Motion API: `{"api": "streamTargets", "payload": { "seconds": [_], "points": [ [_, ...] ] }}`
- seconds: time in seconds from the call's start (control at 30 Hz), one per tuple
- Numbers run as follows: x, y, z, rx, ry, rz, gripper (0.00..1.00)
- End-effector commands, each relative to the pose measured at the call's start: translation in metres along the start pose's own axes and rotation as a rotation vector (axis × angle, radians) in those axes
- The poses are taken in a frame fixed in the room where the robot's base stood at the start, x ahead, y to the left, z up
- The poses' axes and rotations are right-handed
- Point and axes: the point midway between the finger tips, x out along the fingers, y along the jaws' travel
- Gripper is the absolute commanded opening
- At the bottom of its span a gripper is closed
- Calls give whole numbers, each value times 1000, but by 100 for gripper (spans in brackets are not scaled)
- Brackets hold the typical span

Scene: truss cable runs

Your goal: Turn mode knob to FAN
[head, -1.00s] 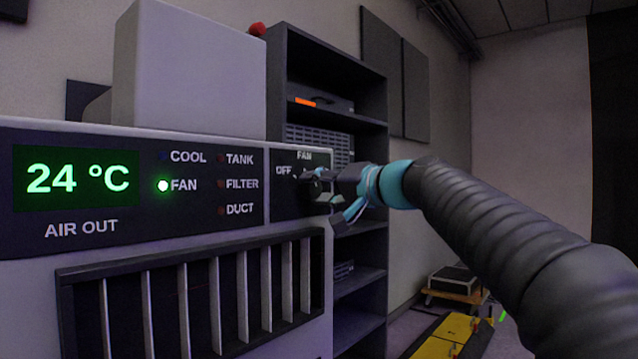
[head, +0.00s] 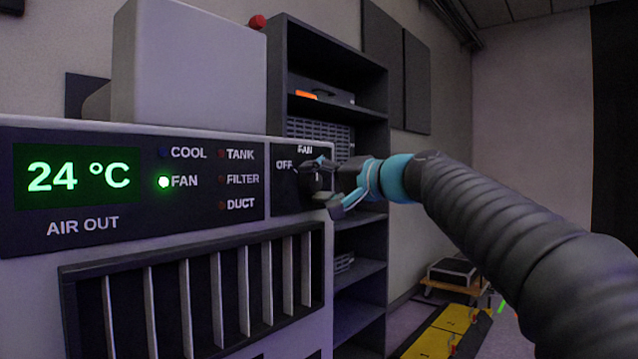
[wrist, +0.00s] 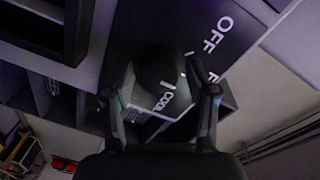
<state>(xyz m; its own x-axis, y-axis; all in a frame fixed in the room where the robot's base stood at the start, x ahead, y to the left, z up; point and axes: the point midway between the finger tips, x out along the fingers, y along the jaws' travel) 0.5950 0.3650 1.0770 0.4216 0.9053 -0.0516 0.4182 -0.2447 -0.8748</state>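The dark round mode knob (head: 309,181) sits on the black panel at the right end of the air unit, with OFF at its upper left and FAN above it in the head view. In the wrist view the knob (wrist: 156,70) lies ahead of my gripper, near the COOL label. My gripper (head: 327,183) is open, its two fingers apart on either side of the knob's front; the wrist view shows the fingertips (wrist: 160,68) spread too. I cannot tell whether they touch it. The green FAN light (head: 163,182) is lit.
The display (head: 78,177) reads 24 °C. A slatted vent (head: 195,290) is below the panel. A dark shelf rack (head: 335,100) stands behind my gripper. A low cart (head: 452,280) and yellow floor plates (head: 440,335) are at the lower right.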

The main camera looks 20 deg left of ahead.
Motion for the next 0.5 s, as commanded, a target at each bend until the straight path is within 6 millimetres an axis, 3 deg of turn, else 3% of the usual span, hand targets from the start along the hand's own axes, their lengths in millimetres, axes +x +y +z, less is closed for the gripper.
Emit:
{"api": "streamTargets", "payload": {
  "seconds": [0.33, 0.5],
  "points": [
    [-2, 1, -1, 0, 2, 2, 69],
    [-17, 1, -1, -1, 3, 3, 69]
  ]
}}
